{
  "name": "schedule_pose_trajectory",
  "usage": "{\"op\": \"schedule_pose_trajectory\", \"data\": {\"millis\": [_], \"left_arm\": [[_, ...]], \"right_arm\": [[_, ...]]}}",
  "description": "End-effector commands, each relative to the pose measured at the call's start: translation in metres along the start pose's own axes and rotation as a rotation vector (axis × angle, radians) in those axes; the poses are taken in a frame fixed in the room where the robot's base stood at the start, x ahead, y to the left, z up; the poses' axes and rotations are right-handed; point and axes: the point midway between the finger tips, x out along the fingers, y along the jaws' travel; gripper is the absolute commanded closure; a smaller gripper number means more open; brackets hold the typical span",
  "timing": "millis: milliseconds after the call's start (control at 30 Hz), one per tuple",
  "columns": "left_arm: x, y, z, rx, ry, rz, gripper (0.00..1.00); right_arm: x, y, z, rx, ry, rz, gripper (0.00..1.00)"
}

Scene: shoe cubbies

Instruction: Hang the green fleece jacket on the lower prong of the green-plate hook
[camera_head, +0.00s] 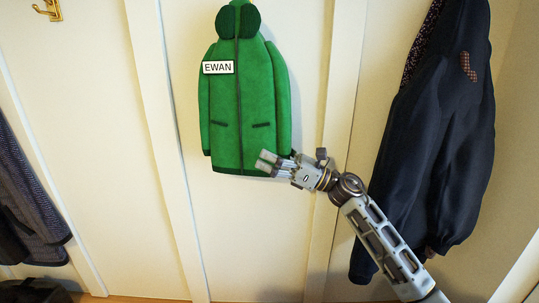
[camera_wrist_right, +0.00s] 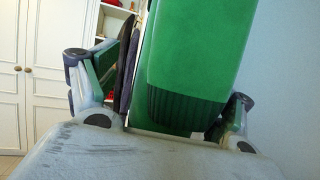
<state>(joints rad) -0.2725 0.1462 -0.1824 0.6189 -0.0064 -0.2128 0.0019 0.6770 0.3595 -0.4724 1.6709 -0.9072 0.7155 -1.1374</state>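The green fleece jacket (camera_head: 240,95), with a white "EWAN" tag (camera_head: 218,67), hangs upright against the cream panel. No prong or green plate shows; the jacket's top edge is at the picture's upper border. My right gripper (camera_head: 271,164) is at the jacket's lower right, its fingertips in front of the hem. In the right wrist view, the right gripper's fingers (camera_wrist_right: 160,100) are spread wide, with green fabric (camera_wrist_right: 200,45) and a dark green ribbed end (camera_wrist_right: 185,110) between and beyond them. I see no finger closed on it. My left gripper is not in view.
A dark navy coat (camera_head: 435,130) hangs at the right, behind my right arm. A brass hook (camera_head: 48,10) is at the upper left. A dark patterned garment (camera_head: 28,200) hangs at the left edge. The panel between it and the jacket is bare.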

Motion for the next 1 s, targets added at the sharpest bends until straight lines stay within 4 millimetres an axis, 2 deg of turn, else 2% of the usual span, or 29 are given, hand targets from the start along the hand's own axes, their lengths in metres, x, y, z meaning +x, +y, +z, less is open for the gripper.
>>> {"op": "schedule_pose_trajectory", "data": {"millis": [233,333,567,1000], "left_arm": [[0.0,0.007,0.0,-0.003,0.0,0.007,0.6],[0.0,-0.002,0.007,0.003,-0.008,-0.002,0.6],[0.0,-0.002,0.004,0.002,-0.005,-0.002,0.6],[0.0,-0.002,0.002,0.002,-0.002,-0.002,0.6]], "right_arm": [[0.0,0.0,-0.001,0.001,0.001,0.0,0.13],[-0.001,0.0,-0.002,0.001,0.002,-0.001,0.13],[-0.008,0.0,-0.001,0.001,0.002,-0.001,0.13],[-0.052,-0.001,-0.002,0.002,0.001,-0.002,0.13]]}}
